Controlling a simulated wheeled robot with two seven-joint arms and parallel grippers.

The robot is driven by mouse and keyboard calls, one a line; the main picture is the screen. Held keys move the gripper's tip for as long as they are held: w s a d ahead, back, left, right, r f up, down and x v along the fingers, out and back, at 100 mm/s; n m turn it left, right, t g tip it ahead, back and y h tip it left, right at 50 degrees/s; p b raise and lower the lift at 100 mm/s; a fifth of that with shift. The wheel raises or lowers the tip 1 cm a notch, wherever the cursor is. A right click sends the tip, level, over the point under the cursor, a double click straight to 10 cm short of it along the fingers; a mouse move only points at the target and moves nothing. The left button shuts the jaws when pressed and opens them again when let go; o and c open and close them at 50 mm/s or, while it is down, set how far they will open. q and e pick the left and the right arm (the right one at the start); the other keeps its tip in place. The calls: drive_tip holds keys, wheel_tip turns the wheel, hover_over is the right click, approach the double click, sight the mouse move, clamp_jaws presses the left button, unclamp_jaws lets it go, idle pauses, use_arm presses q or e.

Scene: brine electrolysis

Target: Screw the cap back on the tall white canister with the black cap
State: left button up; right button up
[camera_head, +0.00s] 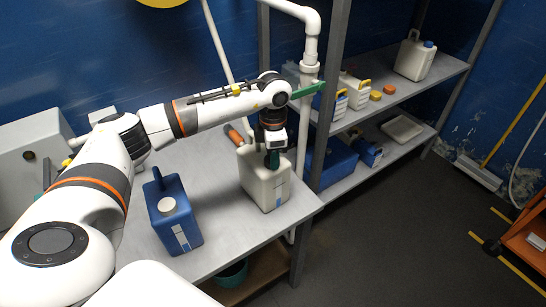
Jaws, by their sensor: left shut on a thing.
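The tall white canister (264,187) stands upright near the right end of the grey table, with a pale label on its front. My left gripper (272,160) points down at the canister's top, shut on the dark cap at its mouth. The fingers hide most of the cap, so I cannot tell how it sits on the neck. My right gripper is not in view.
A blue canister (176,222) with a white cap stands left of the white one on the table (222,240). A metal shelf (400,97) with several containers is at the right. A white pipe (307,95) rises behind. An orange cart (527,245) stands at far right.

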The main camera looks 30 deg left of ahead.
use_arm(q)
drive_tip(key=shift+m, duration=1.2)
drive_tip(key=shift+f+m+b, duration=0.1)
drive_tip(key=shift+m+b, duration=0.75)
drive_tip(key=shift+m, duration=0.35)
drive_tip(key=m, duration=0.2)
drive_tip(key=shift+s+m+b, duration=0.1)
drive_tip(key=shift+m+b, duration=0.2)
drive_tip(key=shift+b, duration=0.1)
drive_tip(key=shift+m, duration=0.4)
drive_tip(key=shift+m+b, duration=0.6)
drive_tip(key=shift+m, duration=0.6)
drive_tip(key=m, duration=0.3)
drive_tip(key=shift+s+b, duration=0.1)
drive_tip(key=shift+b, duration=0.3)
drive_tip(key=o, duration=1.2)
drive_tip(key=shift+c, duration=0.2)
